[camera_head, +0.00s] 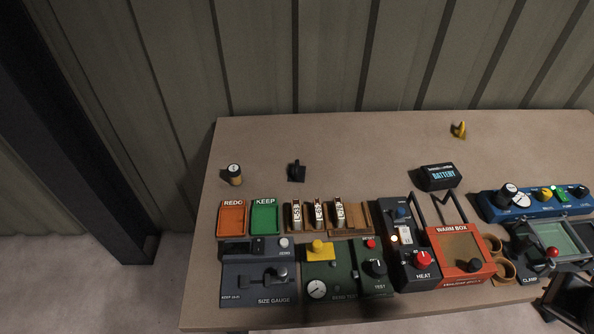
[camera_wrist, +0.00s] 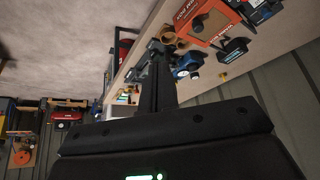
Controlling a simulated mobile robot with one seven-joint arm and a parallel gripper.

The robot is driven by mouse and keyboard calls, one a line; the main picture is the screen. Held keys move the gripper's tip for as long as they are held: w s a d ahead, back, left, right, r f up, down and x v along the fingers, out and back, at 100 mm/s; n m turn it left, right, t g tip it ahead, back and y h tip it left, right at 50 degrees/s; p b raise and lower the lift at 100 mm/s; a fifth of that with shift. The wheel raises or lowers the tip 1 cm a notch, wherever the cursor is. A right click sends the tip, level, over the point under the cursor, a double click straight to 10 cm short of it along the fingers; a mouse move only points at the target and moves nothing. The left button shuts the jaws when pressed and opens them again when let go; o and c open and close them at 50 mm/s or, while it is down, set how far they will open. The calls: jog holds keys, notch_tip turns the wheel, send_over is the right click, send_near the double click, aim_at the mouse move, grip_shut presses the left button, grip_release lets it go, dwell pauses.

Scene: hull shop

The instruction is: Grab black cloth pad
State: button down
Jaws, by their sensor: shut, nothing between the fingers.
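A small black piece with a raised fin, which looks like the black cloth pad (camera_head: 296,174), lies on the bench left of centre, behind the row of labelled tools. Nothing touches it. I cannot make it out in the wrist view. My gripper (camera_wrist: 160,75) shows in the wrist view as dark fingers, shut and empty. It points toward the right end of the bench, well away from the black pad. I cannot clearly see the fingers in the head view.
The bench (camera_head: 360,150) has free room at the back. A yellow pad (camera_head: 459,130) and a battery (camera_head: 438,177) lie to the right. A dark-topped cylinder (camera_head: 234,174) stands left of the black pad. The orange warm box (camera_head: 462,250) and other tools line the front.

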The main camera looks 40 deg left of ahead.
jog(key=c, duration=2.1)
grip_release()
jog(key=o, duration=0.7)
jog(key=w+a+r+n, duration=0.2)
jog(key=w+a+r, duration=0.1)
jog(key=w+a, duration=0.75)
jog(key=n+g+y, duration=0.1)
jog(key=n+y, duration=0.1)
jog(key=n, duration=0.5)
send_over(297, 161)
jog(key=s+d, duration=0.1)
jog(key=s, duration=0.3)
notch_tip(297, 161, down, 17)
jog(key=x, duration=0.9)
jog(key=shift+d+f, duration=0.3)
jog(key=shift+f, duration=0.15)
